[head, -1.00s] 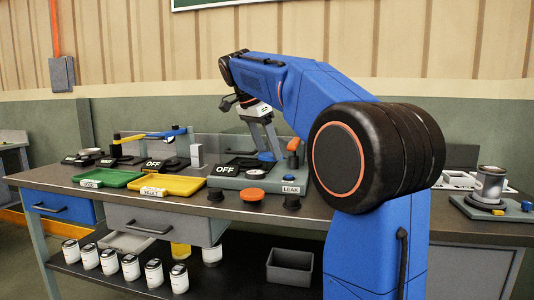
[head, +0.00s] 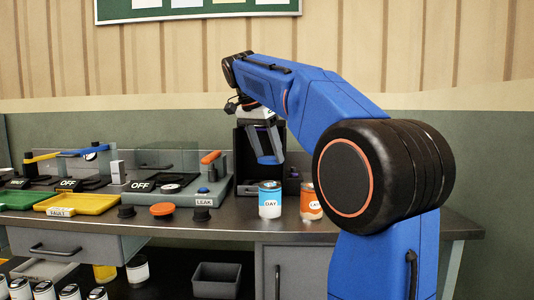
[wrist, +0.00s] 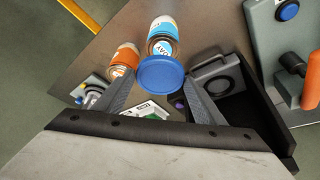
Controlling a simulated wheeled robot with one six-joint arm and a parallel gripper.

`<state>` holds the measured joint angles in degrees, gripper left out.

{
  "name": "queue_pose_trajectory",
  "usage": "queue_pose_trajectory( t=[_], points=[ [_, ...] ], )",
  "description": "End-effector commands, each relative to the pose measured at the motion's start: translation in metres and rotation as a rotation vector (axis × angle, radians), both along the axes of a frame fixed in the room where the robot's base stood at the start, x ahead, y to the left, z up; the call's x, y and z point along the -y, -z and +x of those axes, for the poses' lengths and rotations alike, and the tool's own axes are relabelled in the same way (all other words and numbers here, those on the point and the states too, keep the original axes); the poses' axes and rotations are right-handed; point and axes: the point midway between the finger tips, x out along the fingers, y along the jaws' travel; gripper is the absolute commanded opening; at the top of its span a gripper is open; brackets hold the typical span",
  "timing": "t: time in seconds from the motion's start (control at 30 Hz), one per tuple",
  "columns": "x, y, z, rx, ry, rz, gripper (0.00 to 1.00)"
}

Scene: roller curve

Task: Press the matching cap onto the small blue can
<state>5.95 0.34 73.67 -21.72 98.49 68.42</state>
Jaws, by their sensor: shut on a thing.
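The blue can (head: 270,200), with a white label reading "DAY", stands upright near the front edge of the bench. It also shows at the top of the wrist view (wrist: 163,38). My gripper (head: 267,158) is shut on a round blue cap (wrist: 162,73), which sits flat between the fingertips (wrist: 162,80). In the head view my gripper is above and behind the blue can, in front of a dark box, and the cap is hard to make out there. The cap appears apart from the can. The can's top is partly hidden by the cap in the wrist view.
An orange can (head: 311,203) stands close right of the blue can. The dark open box (head: 242,158) is behind them.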

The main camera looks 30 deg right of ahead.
Motion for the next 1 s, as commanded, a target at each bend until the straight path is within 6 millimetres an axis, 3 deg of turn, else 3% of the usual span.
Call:
queue_pose_trajectory(
  t=[0.7,1.0],
  points=[
    [0.0,0.052,0.0,-0.001,0.0,0.0,0.43],
    [0.0,0.065,0.0,-0.001,0.0,0.0,0.43]
  ],
)
